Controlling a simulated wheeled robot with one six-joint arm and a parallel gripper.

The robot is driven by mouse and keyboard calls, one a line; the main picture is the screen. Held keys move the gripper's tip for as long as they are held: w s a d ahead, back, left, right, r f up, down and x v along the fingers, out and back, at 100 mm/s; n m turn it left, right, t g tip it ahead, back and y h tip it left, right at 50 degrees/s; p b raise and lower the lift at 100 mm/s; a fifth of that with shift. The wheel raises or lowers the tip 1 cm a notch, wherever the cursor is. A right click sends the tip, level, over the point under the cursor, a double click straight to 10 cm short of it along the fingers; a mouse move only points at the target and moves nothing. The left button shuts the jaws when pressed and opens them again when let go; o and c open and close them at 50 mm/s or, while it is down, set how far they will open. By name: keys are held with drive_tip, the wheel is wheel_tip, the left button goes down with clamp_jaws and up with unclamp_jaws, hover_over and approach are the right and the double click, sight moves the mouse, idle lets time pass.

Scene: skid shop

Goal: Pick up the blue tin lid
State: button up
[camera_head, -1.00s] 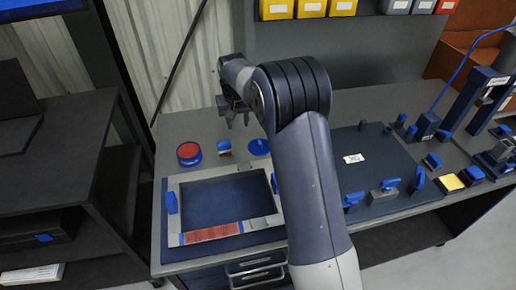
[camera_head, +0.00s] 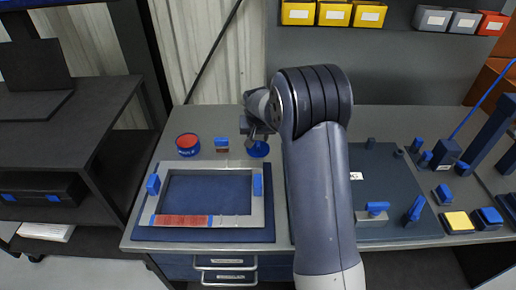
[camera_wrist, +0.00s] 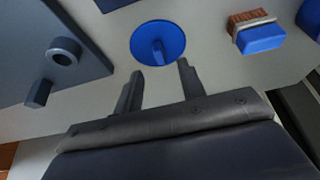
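The blue tin lid (camera_head: 259,149) is a round blue disc with a small upright knob. It lies on the grey bench top, behind the grey frame and left of my arm. In the wrist view the lid (camera_wrist: 157,42) lies just beyond my fingertips, with its knob toward them. My gripper (camera_wrist: 159,66) is open and empty, its two dark fingers apart, with the lid ahead of the gap. In the head view my gripper (camera_head: 256,133) is partly hidden by my wrist and overlaps the lid's far edge. I cannot tell the exact height between fingers and lid.
A red-topped blue tin (camera_head: 188,144) and a brush-like block with a blue part (camera_head: 222,144) stand left of the lid. A grey frame with blue handles (camera_head: 262,208) lies in front. A dark plate with fixtures (camera_head: 395,190) is at right. Yellow bins (camera_head: 334,14) hang behind.

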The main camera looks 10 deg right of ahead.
sight(258, 144)
drive_tip(key=shift+p+x, duration=0.5)
drive_tip(key=shift+x, duration=2.25)
drive_tip(key=shift+c, duration=0.4)
clamp_jaws()
